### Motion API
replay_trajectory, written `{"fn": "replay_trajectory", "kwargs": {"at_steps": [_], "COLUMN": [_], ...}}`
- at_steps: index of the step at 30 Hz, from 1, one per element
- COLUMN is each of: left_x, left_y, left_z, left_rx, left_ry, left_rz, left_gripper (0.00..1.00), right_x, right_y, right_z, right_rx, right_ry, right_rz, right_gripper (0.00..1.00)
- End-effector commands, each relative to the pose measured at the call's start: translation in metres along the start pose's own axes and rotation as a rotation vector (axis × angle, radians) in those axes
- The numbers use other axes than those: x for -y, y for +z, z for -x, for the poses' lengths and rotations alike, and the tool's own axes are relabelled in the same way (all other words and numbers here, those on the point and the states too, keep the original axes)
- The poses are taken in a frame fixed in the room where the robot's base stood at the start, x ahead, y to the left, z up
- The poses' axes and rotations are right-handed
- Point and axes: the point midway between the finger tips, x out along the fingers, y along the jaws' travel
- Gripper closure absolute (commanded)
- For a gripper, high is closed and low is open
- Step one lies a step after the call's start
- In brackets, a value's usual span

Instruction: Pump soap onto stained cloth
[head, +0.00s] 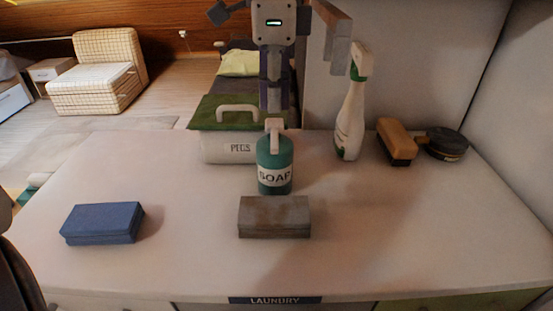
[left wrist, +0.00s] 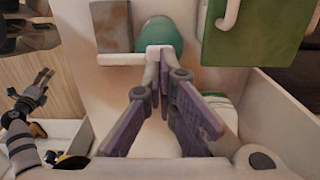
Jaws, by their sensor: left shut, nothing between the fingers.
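The green soap bottle (head: 274,168) stands upright behind the stained cloth (head: 274,217), a grey-brown folded block on the counter. Its white pump head (head: 274,126) is on top, and its nozzle (left wrist: 122,59) points toward the cloth (left wrist: 112,25) in the left wrist view. My left gripper (head: 276,106) points down, shut and empty, right over the pump head. Its purple fingers (left wrist: 162,62) meet at the pump head in the left wrist view; I cannot tell if they touch it. My right gripper (left wrist: 42,80) is small at lower left there; its opening is unclear.
A blue folded cloth (head: 102,223) lies at the left. A spray bottle (head: 351,120), a brush (head: 396,142) and a dark round object (head: 442,144) stand at the right. The front right counter is clear.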

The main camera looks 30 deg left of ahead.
Motion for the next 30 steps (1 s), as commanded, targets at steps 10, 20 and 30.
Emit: {"fn": "replay_trajectory", "kwargs": {"at_steps": [10,20,30], "left_x": [0.0,0.0,0.0], "left_y": [0.0,0.0,0.0], "left_z": [-0.007,-0.019,-0.031], "left_rx": [0.001,0.001,0.002], "left_ry": [0.0,0.0,0.001], "left_rz": [0.0,-0.001,0.0], "left_gripper": [1.0,1.0,1.0], "right_x": [0.0,0.0,0.0], "right_y": [0.0,0.0,0.0], "right_z": [0.0,0.0,0.0], "right_rx": [0.0,0.0,0.0], "right_ry": [0.0,0.0,0.0], "right_rz": [0.0,0.0,0.0], "right_gripper": [0.24,0.24,0.24]}}
